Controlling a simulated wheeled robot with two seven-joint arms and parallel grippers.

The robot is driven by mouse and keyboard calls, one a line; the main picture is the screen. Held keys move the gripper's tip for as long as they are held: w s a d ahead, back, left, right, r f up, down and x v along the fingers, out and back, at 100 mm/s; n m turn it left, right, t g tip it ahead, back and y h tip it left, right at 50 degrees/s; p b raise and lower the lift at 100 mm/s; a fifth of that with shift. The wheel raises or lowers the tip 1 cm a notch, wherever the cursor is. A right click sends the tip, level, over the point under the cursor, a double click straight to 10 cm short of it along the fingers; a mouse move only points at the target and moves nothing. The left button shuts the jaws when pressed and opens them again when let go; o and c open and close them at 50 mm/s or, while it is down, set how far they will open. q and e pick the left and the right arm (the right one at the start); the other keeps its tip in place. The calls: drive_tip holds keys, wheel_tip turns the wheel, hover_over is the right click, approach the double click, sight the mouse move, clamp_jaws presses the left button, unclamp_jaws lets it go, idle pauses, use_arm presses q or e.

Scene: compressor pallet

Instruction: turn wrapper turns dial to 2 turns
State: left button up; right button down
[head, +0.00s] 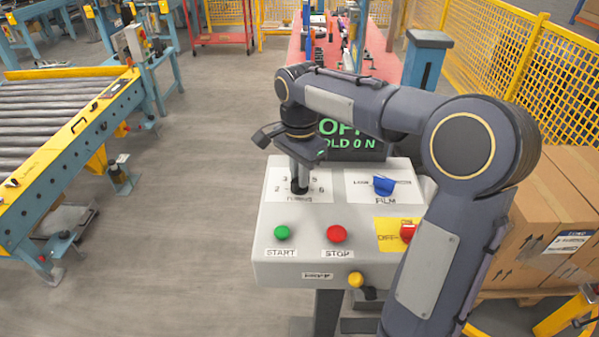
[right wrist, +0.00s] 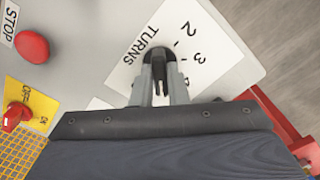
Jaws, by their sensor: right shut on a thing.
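The wrapper's grey control box (head: 268,240) has a white TURNS plate (head: 322,182) at its upper left. The black turns dial (head: 298,188) sits on that plate, with 2 and 3 to its left and 5 and 6 to its right. My right gripper (head: 299,178) points down from above and is shut on the dial. In the right wrist view the two fingers (right wrist: 161,62) sit on either side of the dial (right wrist: 161,50). They hide most of it, so I cannot tell which number it points at. My left gripper is in no view.
A green START button (head: 282,233), a red STOP button (head: 337,234), a blue FILM knob (head: 384,185) and a red OFF-ON switch (head: 407,232) are on the box. A dark display (head: 369,154) behind is partly hidden by my arm.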

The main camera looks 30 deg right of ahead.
drive_tip(key=shift+r+n, duration=0.1)
drive_tip(key=shift+n, duration=0.3)
drive_tip(key=shift+n+p, duration=0.75)
drive_tip(key=shift+n, duration=0.15)
drive_tip(key=n+p, duration=0.1)
drive_tip(key=n, duration=0.2)
drive_tip(key=shift+n, duration=0.3)
drive_tip(key=n+p, duration=0.1)
drive_tip(key=n, duration=0.2)
drive_tip(key=shift+n+p, duration=0.3)
drive_tip(key=shift+p, duration=0.1)
drive_tip(key=n+p, duration=0.1)
drive_tip(key=n, duration=0.2)
drive_tip(key=shift+n, duration=0.3)
drive_tip(key=n+p, duration=0.1)
drive_tip(key=n, duration=0.2)
drive_tip(key=shift+n, duration=0.3)
drive_tip(key=n+p, duration=0.1)
drive_tip(key=n, duration=0.2)
drive_tip(key=shift+n, duration=0.4)
drive_tip(key=n+p, duration=0.1)
drive_tip(key=n, duration=0.5)
drive_tip(key=shift+n, duration=0.3)
